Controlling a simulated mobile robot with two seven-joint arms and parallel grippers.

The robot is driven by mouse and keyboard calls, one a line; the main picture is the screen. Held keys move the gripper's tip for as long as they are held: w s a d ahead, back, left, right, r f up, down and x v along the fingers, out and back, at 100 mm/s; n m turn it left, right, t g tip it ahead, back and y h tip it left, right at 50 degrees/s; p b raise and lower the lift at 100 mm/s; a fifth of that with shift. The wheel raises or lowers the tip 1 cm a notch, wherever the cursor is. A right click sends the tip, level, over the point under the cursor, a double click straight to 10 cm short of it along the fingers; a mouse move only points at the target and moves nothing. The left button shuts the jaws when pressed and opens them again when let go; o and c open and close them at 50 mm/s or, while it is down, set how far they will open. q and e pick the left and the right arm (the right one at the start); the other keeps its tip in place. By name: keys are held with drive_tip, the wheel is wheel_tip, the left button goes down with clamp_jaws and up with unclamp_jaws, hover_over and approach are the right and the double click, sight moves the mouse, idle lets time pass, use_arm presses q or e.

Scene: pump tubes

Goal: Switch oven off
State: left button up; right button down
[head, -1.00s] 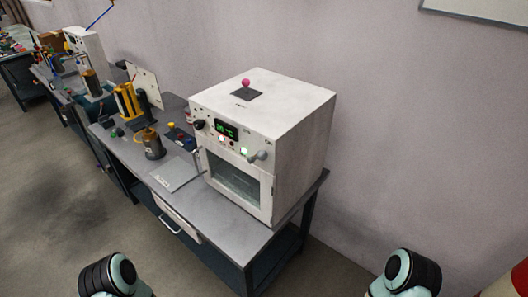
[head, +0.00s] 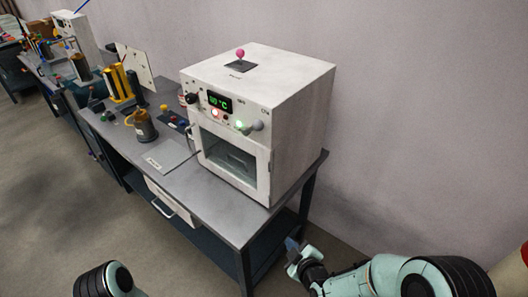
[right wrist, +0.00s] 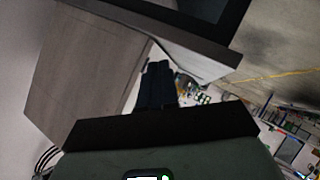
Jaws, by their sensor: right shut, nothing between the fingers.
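The oven (head: 290,120) is a white box on the grey workbench (head: 222,222) in the head view. Its front has a lit green display (head: 219,103), a glowing red light, a glowing green light, a black knob (head: 192,98) and a grey knob (head: 257,126). A pink-balled lever (head: 240,54) stands on top. Its glass door is shut. My right gripper (head: 292,245) is low, right of the bench's front corner and apart from the oven. In the right wrist view its dark fingers (right wrist: 158,85) are together and empty. My left gripper is out of view; only part of my left arm shows.
A drawer (head: 172,205) is under the benchtop. The wall is close behind. Floor in front is clear.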

sight(260, 130)
use_arm(q)
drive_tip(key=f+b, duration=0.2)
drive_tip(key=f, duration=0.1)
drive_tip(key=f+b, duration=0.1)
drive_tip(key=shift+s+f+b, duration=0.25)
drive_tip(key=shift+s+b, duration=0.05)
drive_tip(key=shift+b, duration=0.1)
use_arm(e)
drive_tip(key=a+r+n+t+y, duration=0.1)
drive_tip(key=r+n+t, duration=0.3)
drive_tip(key=r, duration=0.9)
drive_tip(key=a+r+n+t+y, duration=0.2)
drive_tip(key=r+n+t, duration=0.2)
drive_tip(key=r, duration=0.8)
drive_tip(key=shift+r+n+y, duration=0.3)
drive_tip(key=shift+r+y, duration=0.1)
drive_tip(key=shift+w+a, duration=0.15)
use_arm(q)
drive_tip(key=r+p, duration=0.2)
drive_tip(key=p, duration=0.1)
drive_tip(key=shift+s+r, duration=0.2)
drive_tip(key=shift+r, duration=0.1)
use_arm(e)
drive_tip(key=x, duration=1.3)
drive_tip(key=shift+w+r, duration=0.35)
drive_tip(key=shift+r, duration=0.05)
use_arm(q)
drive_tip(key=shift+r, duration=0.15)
use_arm(e)
drive_tip(key=shift+r, duration=0.1)
